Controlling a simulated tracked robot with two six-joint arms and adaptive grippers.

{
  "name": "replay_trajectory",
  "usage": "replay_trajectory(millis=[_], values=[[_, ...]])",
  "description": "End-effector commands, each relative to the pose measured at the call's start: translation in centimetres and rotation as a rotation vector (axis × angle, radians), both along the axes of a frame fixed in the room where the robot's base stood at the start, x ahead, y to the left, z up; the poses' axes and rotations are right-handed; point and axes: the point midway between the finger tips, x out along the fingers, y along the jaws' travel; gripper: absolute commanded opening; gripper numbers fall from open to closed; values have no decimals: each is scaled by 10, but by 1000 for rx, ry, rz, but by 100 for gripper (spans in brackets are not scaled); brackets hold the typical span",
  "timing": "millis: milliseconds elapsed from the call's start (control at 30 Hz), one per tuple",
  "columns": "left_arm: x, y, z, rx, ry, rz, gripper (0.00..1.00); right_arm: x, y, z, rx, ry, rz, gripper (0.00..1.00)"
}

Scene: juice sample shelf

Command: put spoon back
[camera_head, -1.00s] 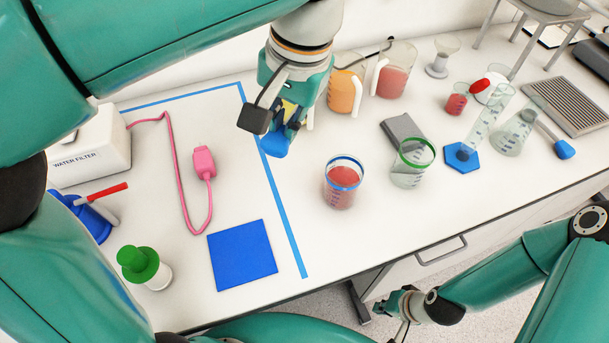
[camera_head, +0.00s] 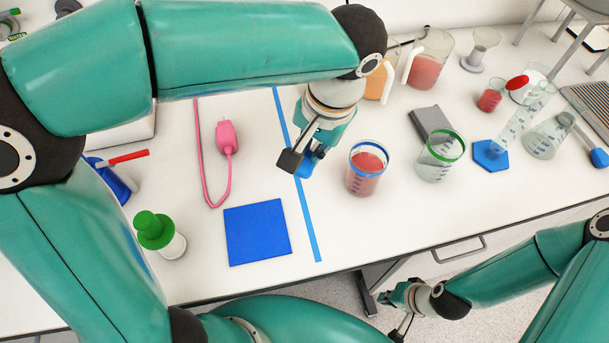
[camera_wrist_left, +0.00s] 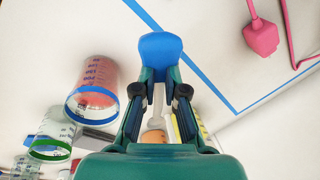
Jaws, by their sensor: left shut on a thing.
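My left gripper (camera_head: 301,157) is shut on a pale-handled spoon with a blue end (camera_wrist_left: 160,52). The wrist view shows the blue end beyond the fingertips and the pale handle between the fingers. In the head view the gripper hangs over the blue tape line, left of the blue-rimmed beaker (camera_head: 367,168); part of the spoon is hidden by the gripper. My right gripper (camera_head: 398,300) is low at the bottom right, off the front of the table; its fingers are too small to read.
The blue-rimmed beaker holds red liquid. A green-rimmed beaker (camera_head: 440,156) stands right of it by a grey block (camera_head: 428,122). A flask (camera_head: 547,135), red beaker (camera_head: 489,98) and cylinder on a blue base (camera_head: 491,155) stand farther right. A blue mat (camera_head: 257,234) and pink device (camera_head: 226,138) lie left.

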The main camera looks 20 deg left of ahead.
Motion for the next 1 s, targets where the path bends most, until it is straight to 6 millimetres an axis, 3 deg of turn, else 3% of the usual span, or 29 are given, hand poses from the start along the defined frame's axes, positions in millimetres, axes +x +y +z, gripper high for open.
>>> replay_trajectory(millis=[133,367,600,900,933,1000], values=[[0,0,-31,3,3,0,0,0,0,-3,0,0,0,0],[0,0,-48,1,0,0,0,0,0,-4,0,0,0,0],[0,0,-81,3,3,1,0,0,0,-6,0,0,0,0],[0,0,-87,1,0,-1,0,0,0,-6,0,0,0,0],[0,0,-87,1,0,-1,16,0,0,-6,0,0,0,0],[0,0,-87,1,0,-1,27,0,0,-6,0,0,0,0]])
